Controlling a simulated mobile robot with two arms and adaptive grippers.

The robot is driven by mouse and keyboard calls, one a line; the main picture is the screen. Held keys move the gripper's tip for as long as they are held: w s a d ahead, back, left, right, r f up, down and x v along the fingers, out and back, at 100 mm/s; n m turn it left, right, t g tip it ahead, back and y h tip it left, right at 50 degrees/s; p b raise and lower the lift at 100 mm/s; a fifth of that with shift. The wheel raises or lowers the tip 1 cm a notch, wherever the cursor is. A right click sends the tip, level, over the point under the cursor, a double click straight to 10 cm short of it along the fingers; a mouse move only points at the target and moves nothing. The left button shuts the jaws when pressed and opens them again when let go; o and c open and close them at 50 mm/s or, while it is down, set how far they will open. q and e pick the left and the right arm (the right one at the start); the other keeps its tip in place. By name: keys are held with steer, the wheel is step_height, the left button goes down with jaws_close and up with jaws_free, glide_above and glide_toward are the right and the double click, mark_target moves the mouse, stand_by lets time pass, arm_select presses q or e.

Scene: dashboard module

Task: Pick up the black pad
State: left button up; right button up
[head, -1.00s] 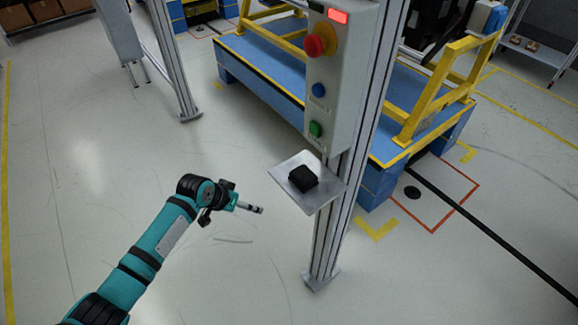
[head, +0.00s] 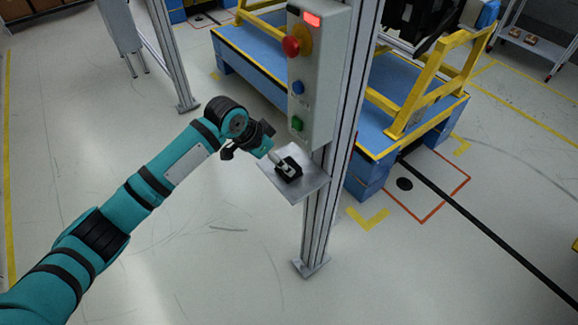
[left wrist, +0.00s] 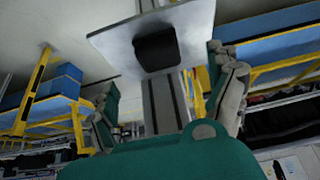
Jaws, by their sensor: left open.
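The black pad (head: 290,170) lies on a small grey metal shelf (head: 312,188) fixed to an aluminium post. In the left wrist view the black pad (left wrist: 157,48) shows on the shelf (left wrist: 110,40), ahead of the gripper. The two fingers of my left gripper (left wrist: 170,95) are wide apart there, one on each side, with nothing between them. My right gripper is not in view.
A control box (head: 320,75) with a red knob and blue and green buttons sits on the post (head: 330,215) just above the shelf. Behind stands a blue platform (head: 275,70) with yellow rails. The floor left of the post is open.

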mark_target(289, 160)
arm_select(q)
steer(key=shift+p+x, duration=0.65)
steer(key=shift+x, duration=2.85)
steer(key=shift+s+r, duration=0.1)
steer(key=c, duration=1.2)
